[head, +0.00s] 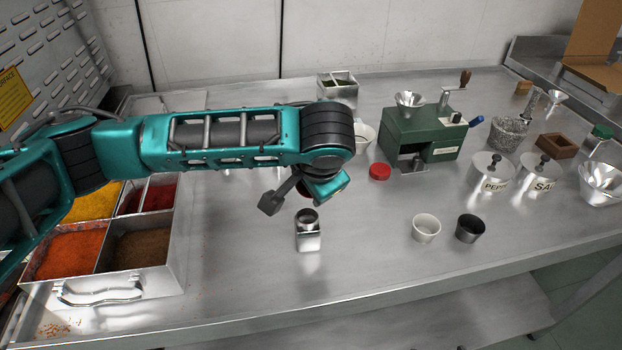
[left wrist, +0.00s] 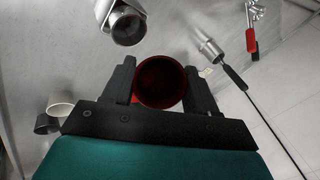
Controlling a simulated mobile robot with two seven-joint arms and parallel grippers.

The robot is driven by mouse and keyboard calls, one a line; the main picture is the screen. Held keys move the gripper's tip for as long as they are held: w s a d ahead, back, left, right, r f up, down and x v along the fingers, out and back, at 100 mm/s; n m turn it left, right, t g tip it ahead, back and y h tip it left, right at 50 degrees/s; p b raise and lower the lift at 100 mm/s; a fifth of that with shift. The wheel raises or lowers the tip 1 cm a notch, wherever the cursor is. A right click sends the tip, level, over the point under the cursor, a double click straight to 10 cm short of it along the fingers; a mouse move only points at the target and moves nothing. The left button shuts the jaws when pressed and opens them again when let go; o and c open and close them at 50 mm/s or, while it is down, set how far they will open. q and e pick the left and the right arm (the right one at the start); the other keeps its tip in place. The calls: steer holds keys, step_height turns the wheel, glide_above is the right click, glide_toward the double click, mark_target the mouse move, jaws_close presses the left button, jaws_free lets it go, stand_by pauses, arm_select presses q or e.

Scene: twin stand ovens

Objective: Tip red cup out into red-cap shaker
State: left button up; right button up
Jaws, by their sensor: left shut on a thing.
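My left gripper (head: 300,195) is above and just behind the metal shaker in the head view. In the left wrist view its fingers (left wrist: 160,66) are shut on the red cup (left wrist: 162,88), whose round, dark red inside faces the camera. In the head view the arm and gripper hide most of the cup. The shaker (head: 308,238) stands upright and uncapped on the steel table, with a dark round opening. It also shows in the left wrist view (left wrist: 124,26), apart from the cup. The red cap (head: 380,171) lies on the table. My right gripper is not in view.
A white cup (head: 426,230) and a black cup (head: 470,230) stand right of the shaker. A green grinder (head: 422,138) and lidded tins (head: 492,170) stand farther back. A spice box (head: 150,280) is at left. The table in front of the shaker is clear.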

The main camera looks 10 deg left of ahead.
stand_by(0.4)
arm_select(q)
steer(key=shift+s+f+t+b, duration=0.1)
steer(key=shift+f+t+b, duration=0.05)
steer(key=shift+t+b, duration=0.2)
steer(key=shift+t, duration=0.45)
steer(key=shift+s+f+t+b, duration=0.1)
steer(key=shift+t+b, duration=0.2)
steer(key=shift+b, duration=0.05)
steer(key=shift+s+t+b, duration=0.1)
steer(key=shift+t+b, duration=0.6)
steer(key=shift+s+f+n+t+b, duration=0.1)
steer(key=shift+f+n+t+b, duration=0.15)
steer(key=shift+b, duration=0.25)
